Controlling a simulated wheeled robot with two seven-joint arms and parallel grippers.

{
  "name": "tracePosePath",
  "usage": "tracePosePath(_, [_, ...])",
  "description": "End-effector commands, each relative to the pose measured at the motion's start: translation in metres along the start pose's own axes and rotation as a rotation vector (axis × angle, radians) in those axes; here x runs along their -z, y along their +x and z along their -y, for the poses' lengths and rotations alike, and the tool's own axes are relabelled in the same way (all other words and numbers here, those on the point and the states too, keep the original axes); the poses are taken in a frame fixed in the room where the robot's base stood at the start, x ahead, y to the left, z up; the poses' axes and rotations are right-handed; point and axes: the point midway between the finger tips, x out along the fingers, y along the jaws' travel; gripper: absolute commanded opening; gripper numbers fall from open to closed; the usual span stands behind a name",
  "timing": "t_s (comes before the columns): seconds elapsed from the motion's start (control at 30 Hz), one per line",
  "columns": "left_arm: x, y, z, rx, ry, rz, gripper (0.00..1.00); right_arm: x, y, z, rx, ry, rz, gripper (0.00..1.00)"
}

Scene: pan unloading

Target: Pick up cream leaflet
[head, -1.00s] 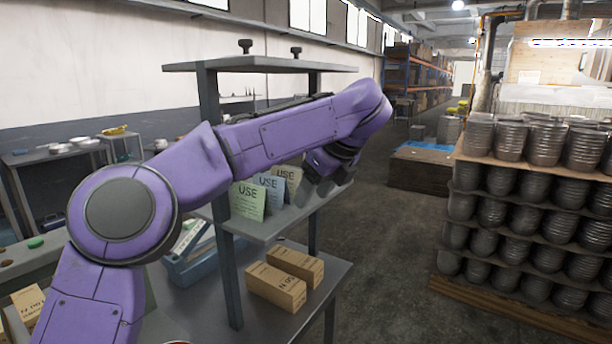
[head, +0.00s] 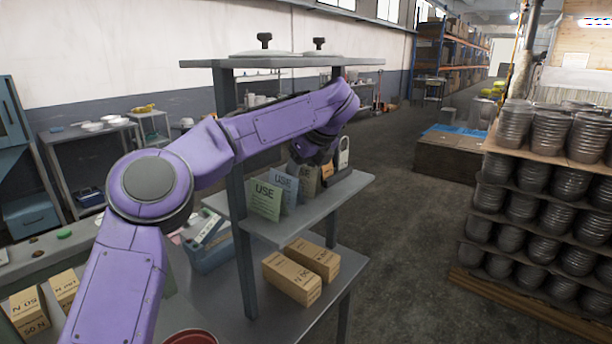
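The cream leaflet (head: 309,184) stands on the middle shelf, partly hidden behind the blue leaflet (head: 286,186) and below my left gripper. A green leaflet (head: 264,201) marked "USE" stands in front at the left of the row. My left gripper (head: 320,158) is at the far end of the purple arm, over the back of the row, by the cream leaflet. Its fingers are dark and small, so I cannot tell whether they are open or touching the leaflet. My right gripper is not in view.
The middle shelf (head: 275,234) has an upright post and a top board (head: 290,62) with two dark knobs. Behind the leaflets are a tan item (head: 327,170) and a white item (head: 343,153). Cardboard boxes (head: 292,280) stand below. Stacked metal pots (head: 545,185) fill the right.

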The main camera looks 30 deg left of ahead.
Motion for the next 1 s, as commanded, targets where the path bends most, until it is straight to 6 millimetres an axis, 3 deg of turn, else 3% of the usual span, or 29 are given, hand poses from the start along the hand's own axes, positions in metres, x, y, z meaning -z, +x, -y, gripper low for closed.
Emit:
tracePosePath(0.27, [0.002,0.006,0.000,-0.001,0.002,-0.001,0.54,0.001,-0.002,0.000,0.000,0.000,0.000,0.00])
tracePosePath(0.43, [0.002,0.006,0.000,-0.001,0.002,-0.001,0.00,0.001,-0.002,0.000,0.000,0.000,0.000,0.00])
tracePosePath(0.83, [0.001,0.004,0.000,0.000,0.001,-0.001,0.00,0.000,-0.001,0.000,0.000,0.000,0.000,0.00])
tracePosePath(1.0, [-0.004,-0.008,0.001,0.001,-0.001,0.002,0.00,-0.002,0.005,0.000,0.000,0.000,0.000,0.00])
